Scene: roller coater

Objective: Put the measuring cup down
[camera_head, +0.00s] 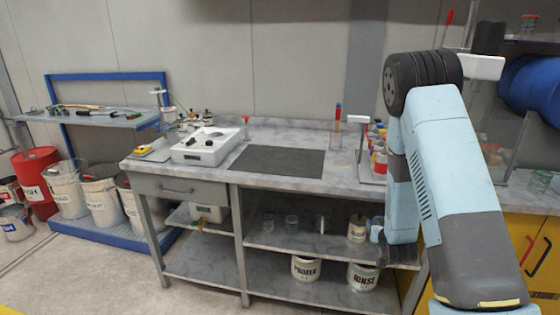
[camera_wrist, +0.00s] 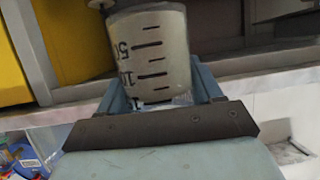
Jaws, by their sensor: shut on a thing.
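The measuring cup (camera_wrist: 150,45) is a translucent, whitish cup with black graduation marks and numbers. It fills the top middle of the wrist view. My gripper (camera_wrist: 158,92) is shut on it, with a blue finger on each side of the cup. In the head view my arm hangs down in front of the right end of the grey workbench (camera_head: 262,182). The gripper's tips and the cup cannot be made out there.
A dark mat (camera_head: 278,161) lies bare on the bench top, right of a white device (camera_head: 205,147). Small glasses (camera_head: 291,222) and a labelled jar (camera_head: 357,229) stand on the middle shelf. Labelled cans (camera_head: 362,276) stand on the bottom shelf. A yellow cabinet (camera_head: 520,240) is at the right.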

